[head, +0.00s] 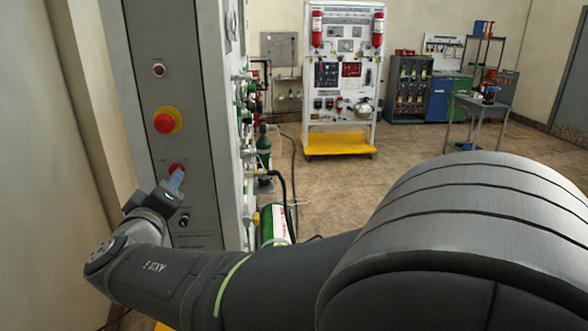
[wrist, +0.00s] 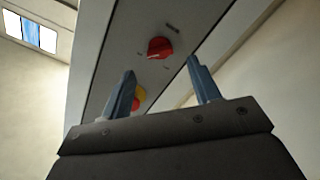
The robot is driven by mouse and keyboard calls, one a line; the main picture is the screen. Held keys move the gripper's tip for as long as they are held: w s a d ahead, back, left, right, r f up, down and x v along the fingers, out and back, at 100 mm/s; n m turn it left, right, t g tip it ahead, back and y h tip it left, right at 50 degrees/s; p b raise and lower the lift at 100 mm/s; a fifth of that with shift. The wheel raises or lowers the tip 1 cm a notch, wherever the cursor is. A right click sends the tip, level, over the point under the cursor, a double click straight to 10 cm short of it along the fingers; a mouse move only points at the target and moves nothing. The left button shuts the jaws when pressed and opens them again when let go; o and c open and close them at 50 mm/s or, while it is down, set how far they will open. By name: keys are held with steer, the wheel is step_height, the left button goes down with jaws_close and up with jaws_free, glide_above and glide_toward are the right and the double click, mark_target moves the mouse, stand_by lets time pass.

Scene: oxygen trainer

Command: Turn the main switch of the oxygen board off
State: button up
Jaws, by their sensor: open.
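The main switch, a red rotary knob (head: 176,168), sits on the grey side panel of the oxygen board (head: 200,95), below the red-and-yellow push button (head: 163,121). My gripper (head: 175,179) is close in front of the knob and partly covers it in the head view. In the wrist view the red knob (wrist: 160,46) lies beyond the two blue-grey fingertips of my open gripper (wrist: 162,68), roughly between them in the picture. It has a pale mark at its lower left and small unreadable labels around it. Contact is not visible.
The push button also shows behind the left finger in the wrist view (wrist: 138,97). A small round fitting (head: 184,219) is below the knob. Hoses and a green cylinder (head: 273,225) stand right of the panel. Open floor (head: 330,185) lies beyond.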

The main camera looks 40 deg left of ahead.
steer(key=x, duration=0.5)
steer(key=c, duration=1)
